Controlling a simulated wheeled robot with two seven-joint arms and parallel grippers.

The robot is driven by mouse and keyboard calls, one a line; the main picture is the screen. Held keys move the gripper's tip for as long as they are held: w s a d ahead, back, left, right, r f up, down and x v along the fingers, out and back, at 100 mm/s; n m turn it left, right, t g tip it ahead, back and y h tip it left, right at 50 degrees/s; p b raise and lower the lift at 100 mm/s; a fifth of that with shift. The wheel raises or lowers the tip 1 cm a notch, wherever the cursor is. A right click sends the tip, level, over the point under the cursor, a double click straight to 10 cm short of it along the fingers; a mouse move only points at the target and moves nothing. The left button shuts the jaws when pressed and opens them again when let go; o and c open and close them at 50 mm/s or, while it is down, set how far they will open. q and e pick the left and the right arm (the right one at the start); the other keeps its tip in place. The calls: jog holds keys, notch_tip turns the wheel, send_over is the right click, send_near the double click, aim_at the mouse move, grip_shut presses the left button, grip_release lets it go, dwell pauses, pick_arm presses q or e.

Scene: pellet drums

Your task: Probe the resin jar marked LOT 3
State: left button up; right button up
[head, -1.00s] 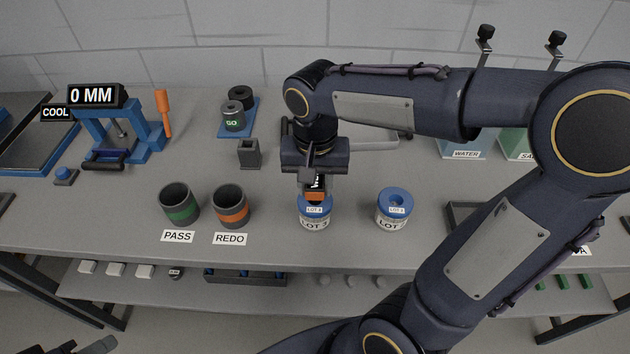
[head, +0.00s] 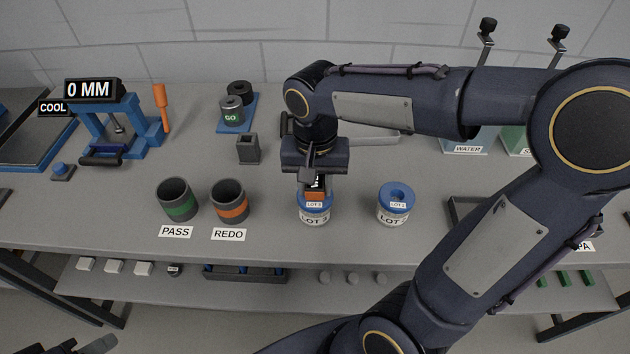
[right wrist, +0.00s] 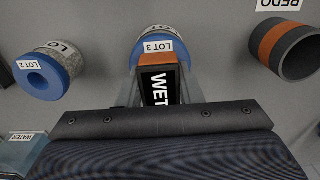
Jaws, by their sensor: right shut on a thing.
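The LOT 3 jar (head: 315,215) stands upright on the bench, blue-lidded, below my right gripper; it also shows in the right wrist view (right wrist: 163,45). My right gripper (head: 314,178) points down and is shut on a probe with an orange end (head: 315,193) and a dark display reading WET (right wrist: 160,87). The orange end is over the lid and covers its middle. The probe's tip is hidden, so I cannot see how deep it sits. My left gripper (head: 80,346) shows only as a dark piece at the bottom left corner; its jaws are unclear.
The LOT 2 jar (right wrist: 48,70) stands right of LOT 3 in the head view. PASS cup (head: 177,200) and REDO cup (head: 229,202) stand to the left. A gauge reading 0 MM (head: 93,90) and an empty-looking dark holder (head: 248,149) are behind. Bare bench lies between REDO and LOT 3.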

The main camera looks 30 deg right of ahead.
jog(key=o, duration=1.1)
jog(key=shift+o, duration=0.2)
notch_tip(320, 180, up, 8)
jog(key=shift+f, duration=0.1)
jog(key=s+f+n+t+y, duration=0.3)
jog(key=s+f+n+t, duration=0.1)
jog(key=s, duration=0.7)
notch_tip(320, 180, down, 2)
jog(key=shift+s+a+f+n+t+y, duration=0.25)
jog(key=shift+s+a+n+t+y, duration=0.15)
jog(key=shift+t, duration=0.4)
